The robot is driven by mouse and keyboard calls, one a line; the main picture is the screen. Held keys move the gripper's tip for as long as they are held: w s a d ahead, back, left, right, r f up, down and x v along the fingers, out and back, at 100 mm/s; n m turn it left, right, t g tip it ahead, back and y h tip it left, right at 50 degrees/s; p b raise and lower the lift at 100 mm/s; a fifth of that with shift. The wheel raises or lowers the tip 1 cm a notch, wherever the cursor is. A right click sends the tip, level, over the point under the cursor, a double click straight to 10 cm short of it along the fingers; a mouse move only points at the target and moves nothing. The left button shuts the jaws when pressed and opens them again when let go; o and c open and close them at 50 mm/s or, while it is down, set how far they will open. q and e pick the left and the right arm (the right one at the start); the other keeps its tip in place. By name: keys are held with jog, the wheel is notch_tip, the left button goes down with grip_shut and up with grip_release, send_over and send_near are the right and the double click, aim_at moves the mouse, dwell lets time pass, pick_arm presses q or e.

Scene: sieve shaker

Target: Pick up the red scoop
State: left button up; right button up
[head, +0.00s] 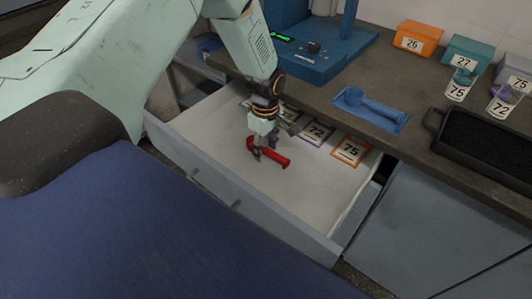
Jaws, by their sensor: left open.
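A red scoop (276,157) lies on the white floor of an open drawer (215,190). My left arm comes in from the left and reaches down into the drawer. My left gripper (258,153) is right at the scoop's left part, with its fingers pointing down and covering some of it. The gripper is open. I cannot tell whether a finger touches the scoop. My right gripper is not in view.
Number cards, among them an orange one (351,151) reading 75, lie along the drawer's back. On the counter are a blue scoop-shaped tray (371,110), a blue machine (318,58), labelled boxes, cups and a black tray (485,145). The drawer's front right floor is clear.

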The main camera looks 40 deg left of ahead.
aim_at(266, 148)
pick_arm(q)
jog(key=shift+s+d+r, duration=0.15)
jog(key=shift+d+r, duration=0.05)
jog(key=shift+r, duration=0.1)
jog(key=c, duration=0.5)
jog(key=shift+a+f, duration=0.15)
jog(key=shift+f, duration=0.05)
jog(key=c, duration=0.3)
grip_shut()
jog(key=shift+r, duration=0.1)
notch_tip(266, 148, up, 10)
jog(key=p, duration=0.3)
